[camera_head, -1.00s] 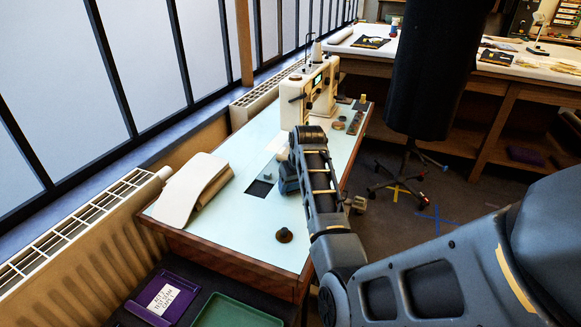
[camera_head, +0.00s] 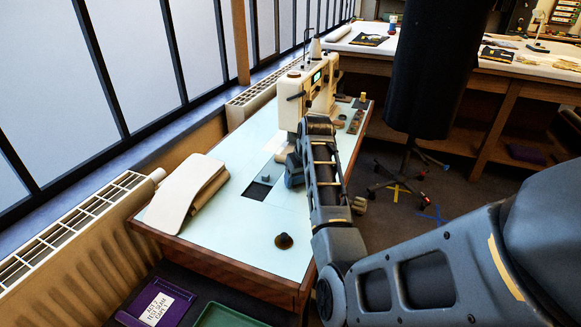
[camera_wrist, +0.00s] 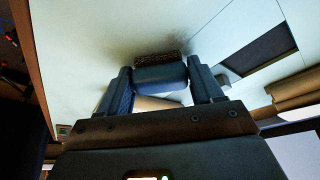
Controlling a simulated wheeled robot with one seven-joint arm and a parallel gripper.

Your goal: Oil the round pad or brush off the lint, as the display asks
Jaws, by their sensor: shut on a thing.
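The cream sewing machine (camera_head: 292,112) stands at the far end of the pale blue table. Its small green-lit display (camera_head: 317,77) is too small to read. My gripper (camera_wrist: 160,88) is shut on a blue brush (camera_wrist: 160,76) with a strip of dark bristles. The bristles are over the pale tabletop; whether they touch it I cannot tell. In the head view my gripper (camera_head: 294,172) is low by the sewing machine, partly hidden by my arm. A dark opening (camera_head: 256,192) in the table lies left of it. I cannot make out the round pad or lint for sure.
A dark round knobbed piece (camera_head: 284,241) stands on the near tabletop. A purple tray (camera_head: 150,305) with a note and a green tray (camera_head: 225,318) are below. A radiator (camera_head: 70,225) lines the window wall.

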